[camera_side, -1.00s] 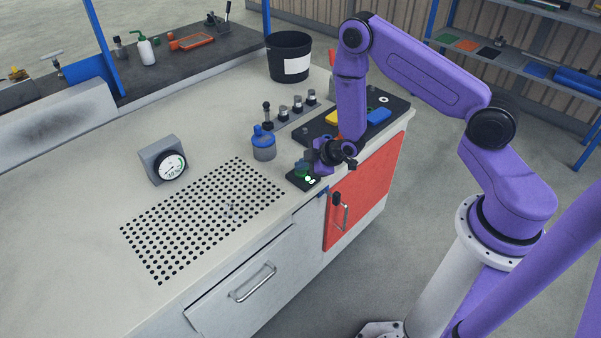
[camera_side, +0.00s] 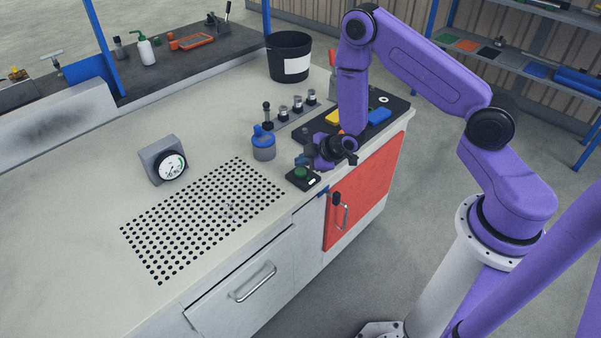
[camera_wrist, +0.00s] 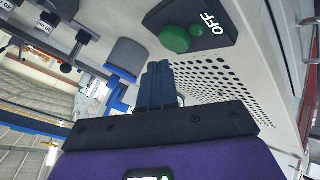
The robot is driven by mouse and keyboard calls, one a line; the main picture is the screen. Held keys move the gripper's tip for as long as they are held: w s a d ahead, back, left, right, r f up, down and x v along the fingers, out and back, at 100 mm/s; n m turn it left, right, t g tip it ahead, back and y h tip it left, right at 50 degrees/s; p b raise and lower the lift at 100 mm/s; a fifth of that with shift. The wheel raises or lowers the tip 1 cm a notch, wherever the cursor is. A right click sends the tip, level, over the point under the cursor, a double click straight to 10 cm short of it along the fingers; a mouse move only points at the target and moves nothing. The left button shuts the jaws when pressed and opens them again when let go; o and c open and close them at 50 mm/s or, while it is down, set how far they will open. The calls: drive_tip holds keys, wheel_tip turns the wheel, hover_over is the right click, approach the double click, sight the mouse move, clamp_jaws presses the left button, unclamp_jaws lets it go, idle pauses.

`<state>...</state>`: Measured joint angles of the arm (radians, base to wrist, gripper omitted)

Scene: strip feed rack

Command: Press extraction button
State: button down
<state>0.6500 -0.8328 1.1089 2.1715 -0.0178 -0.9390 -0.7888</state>
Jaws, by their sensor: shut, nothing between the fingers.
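The button box (camera_side: 298,184) is small and black and sits at the bench's front edge, with a round green button (camera_side: 301,173) on top. In the wrist view the green button (camera_wrist: 175,39) stands up from the box, beside a small dark green lamp (camera_wrist: 196,31) and a white label reading OFF (camera_wrist: 208,22). My gripper (camera_side: 301,160) is above and just behind the button in the side view, apart from it. In the wrist view my gripper's fingers (camera_wrist: 157,85) are together and empty, and the button lies beyond them, up and to the right.
A perforated panel (camera_side: 205,215) and a dial gauge (camera_side: 165,163) lie further left. Black-topped posts (camera_side: 283,112) and a dark tray (camera_side: 388,112) with coloured blocks are behind. A red door (camera_side: 365,190) is below.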

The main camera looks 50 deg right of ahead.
sight(303, 172)
drive_tip(key=shift+r, duration=0.1)
wheel_tip(303, 172, up, 6)
drive_tip(key=shift+f, duration=0.1)
idle(0.6)
drive_tip(key=s+a+r+g+y, duration=0.1)
drive_tip(key=s+a+r+g, duration=0.2)
drive_tip(key=s+a+r, duration=0.35)
drive_tip(key=s+a+r+g, duration=0.2)
drive_tip(key=s+a+r, duration=0.3)
drive_tip(key=s, duration=0.3)
drive_tip(key=s+d+r+g+h, duration=0.1)
drive_tip(key=s+r, duration=0.3)
drive_tip(key=s, duration=0.5)
drive_tip(key=s+d+r+n+g+h, duration=0.1)
drive_tip(key=s+d+r, duration=0.3)
drive_tip(key=s, duration=0.6)
drive_tip(key=shift+s+d+g+h, duration=0.25)
drive_tip(key=shift+d+g+h, duration=0.1)
drive_tip(key=shift+g, duration=0.55)
